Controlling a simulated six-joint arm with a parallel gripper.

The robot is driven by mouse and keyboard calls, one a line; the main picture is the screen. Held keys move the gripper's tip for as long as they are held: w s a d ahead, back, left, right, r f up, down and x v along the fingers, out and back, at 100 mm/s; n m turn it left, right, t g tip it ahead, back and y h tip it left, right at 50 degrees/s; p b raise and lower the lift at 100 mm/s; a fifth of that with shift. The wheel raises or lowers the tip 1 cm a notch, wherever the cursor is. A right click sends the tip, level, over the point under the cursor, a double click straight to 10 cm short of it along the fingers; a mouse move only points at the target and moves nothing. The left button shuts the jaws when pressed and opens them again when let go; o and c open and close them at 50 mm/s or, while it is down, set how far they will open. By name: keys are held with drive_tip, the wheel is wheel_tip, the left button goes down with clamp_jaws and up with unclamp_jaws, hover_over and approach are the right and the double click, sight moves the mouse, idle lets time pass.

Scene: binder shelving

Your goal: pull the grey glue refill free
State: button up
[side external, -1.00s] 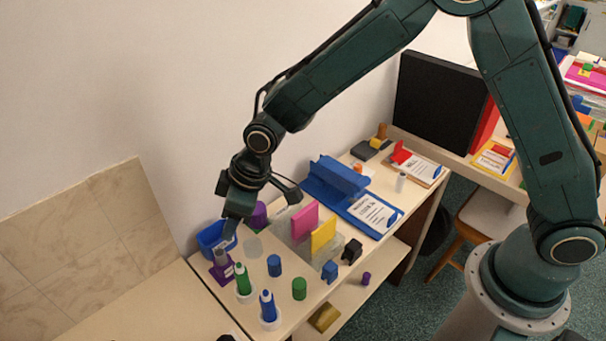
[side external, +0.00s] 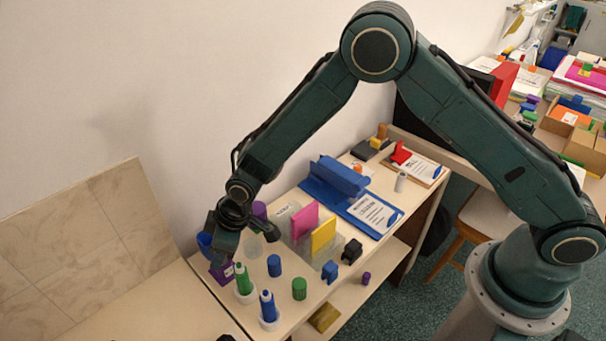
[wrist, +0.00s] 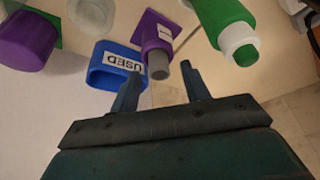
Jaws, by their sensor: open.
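The grey glue refill (wrist: 158,66) stands in a purple holder (wrist: 157,33) with a small white label; the holder also shows in the side view (side external: 222,271). The refill's grey end points toward the wrist camera. My gripper (wrist: 160,71) is open, with one finger on each side of the grey end in the wrist picture. I cannot tell whether either finger touches it. In the side view, my gripper hides the refill and the top of the holder.
A blue bin marked USED (wrist: 115,60) stands close beside the holder. A green glue bottle (side external: 241,279) and a blue one (side external: 268,306) stand in white cups nearby. A blue cylinder (side external: 274,265) and a green cylinder (side external: 299,288) stand farther right. The wall is close behind.

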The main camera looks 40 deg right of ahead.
drive_tip(key=shift+f, duration=0.15)
clamp_jaws()
idle(0.4)
drive_tip(key=shift+r, duration=1)
idle(1.0)
drive_tip(key=shift+r, duration=3.3)
